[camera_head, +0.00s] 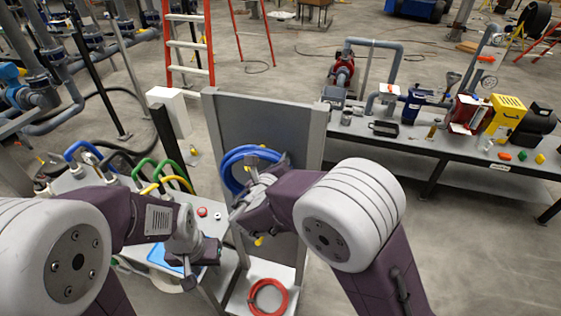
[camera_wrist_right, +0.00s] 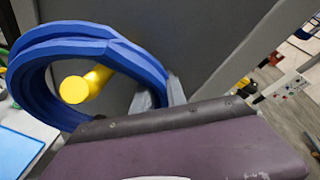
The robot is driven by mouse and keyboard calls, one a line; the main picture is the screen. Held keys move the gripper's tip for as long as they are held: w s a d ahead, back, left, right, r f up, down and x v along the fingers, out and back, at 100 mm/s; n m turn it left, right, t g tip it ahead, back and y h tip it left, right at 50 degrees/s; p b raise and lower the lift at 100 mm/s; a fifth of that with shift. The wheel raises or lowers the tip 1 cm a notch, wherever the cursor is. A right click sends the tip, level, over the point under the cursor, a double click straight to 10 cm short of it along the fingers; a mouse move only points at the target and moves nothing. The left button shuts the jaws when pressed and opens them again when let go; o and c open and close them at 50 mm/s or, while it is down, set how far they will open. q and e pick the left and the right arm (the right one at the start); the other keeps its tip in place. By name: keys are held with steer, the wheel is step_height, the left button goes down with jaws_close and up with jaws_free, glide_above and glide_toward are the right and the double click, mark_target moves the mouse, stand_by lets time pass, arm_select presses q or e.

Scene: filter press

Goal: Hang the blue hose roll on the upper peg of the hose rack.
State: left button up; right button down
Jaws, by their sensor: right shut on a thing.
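The blue hose roll (camera_head: 234,176) is in front of the grey panel of the hose rack (camera_head: 208,130). My right gripper (camera_head: 280,165) is shut on the right side of the roll. In the right wrist view, the blue hose roll (camera_wrist_right: 105,44) has my right fingers (camera_wrist_right: 160,95) at its right edge. A yellow peg (camera_wrist_right: 76,89) shows inside the ring's opening, tip toward the camera; I cannot tell how deep it sits in the ring. Another yellow peg (camera_head: 258,240) shows lower on the rack. My left gripper (camera_head: 188,272) hangs at the left, its jaw state unclear.
A red hose roll (camera_head: 268,297) lies at the rack's foot. Left of the rack, a table carries colored hose loops (camera_head: 172,170) and a blue tray (camera_head: 163,258). A workbench (camera_head: 440,143) with pumps and small parts stands at the right. Floor between rack and workbench is clear.

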steer(key=c, duration=1.5)
jaws_free()
steer(key=shift+f, duration=0.1)
steer(key=shift+o, duration=1.2)
steer(key=shift+w+a, duration=0.1)
steer(key=shift+a, duration=0.05)
steer(key=shift+r, duration=0.2)
